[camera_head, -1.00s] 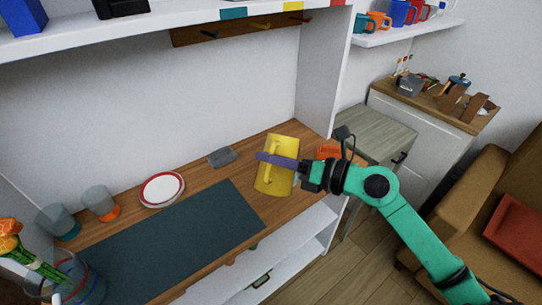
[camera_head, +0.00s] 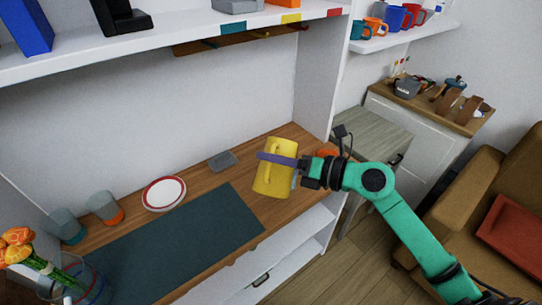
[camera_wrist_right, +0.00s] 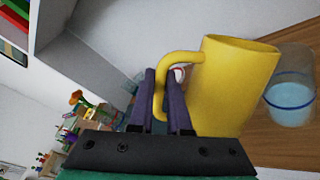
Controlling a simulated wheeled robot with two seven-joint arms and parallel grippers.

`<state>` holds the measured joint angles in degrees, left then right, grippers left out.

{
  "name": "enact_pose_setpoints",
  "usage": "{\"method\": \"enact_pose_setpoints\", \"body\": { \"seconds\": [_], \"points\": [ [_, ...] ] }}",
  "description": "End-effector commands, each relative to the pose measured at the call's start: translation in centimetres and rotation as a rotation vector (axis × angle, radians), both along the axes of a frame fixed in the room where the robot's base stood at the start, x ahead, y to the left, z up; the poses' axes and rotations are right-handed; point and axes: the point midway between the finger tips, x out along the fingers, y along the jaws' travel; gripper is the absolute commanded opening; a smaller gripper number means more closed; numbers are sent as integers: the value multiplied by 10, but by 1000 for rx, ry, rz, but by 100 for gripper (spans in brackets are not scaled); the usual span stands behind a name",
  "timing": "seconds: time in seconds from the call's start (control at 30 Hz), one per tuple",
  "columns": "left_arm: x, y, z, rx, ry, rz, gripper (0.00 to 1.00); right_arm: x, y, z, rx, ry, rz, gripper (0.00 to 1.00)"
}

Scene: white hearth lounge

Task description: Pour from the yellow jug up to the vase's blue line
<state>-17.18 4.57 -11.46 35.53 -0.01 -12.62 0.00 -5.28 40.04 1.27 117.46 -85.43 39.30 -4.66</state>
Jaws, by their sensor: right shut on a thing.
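The yellow jug (camera_head: 272,181) is near the right end of the wooden counter. My right gripper (camera_head: 282,160) is shut on its handle, with purple fingers; the wrist view shows the jug (camera_wrist_right: 232,85) beside the fingers (camera_wrist_right: 165,105). I cannot tell whether the jug's base touches the counter. A clear glass vase (camera_head: 97,287) with coloured rings and orange flowers (camera_head: 20,240) stands at the lower left, partly cut off. A clear vessel (camera_wrist_right: 291,92) with a blue ring and pale blue contents shows right of the jug in the wrist view. My left gripper is not in view.
A dark mat (camera_head: 180,250) covers the counter's front. Stacked plates (camera_head: 164,193), two grey-and-coloured cups (camera_head: 104,208) and a grey block (camera_head: 223,161) stand behind it. An orange thing (camera_head: 327,153) sits by my right gripper. A white shelf (camera_head: 180,40) overhangs the counter.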

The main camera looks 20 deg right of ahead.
Motion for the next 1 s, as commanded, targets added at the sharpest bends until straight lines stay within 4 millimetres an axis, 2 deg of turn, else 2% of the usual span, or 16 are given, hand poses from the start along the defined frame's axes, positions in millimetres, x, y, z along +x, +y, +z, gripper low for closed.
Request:
{"method": "enact_pose_setpoints", "body": {
  "seconds": [1.0],
  "points": [
    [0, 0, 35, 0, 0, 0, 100, 10, -6, 22, 83, 116, 0, 0]
  ]
}}
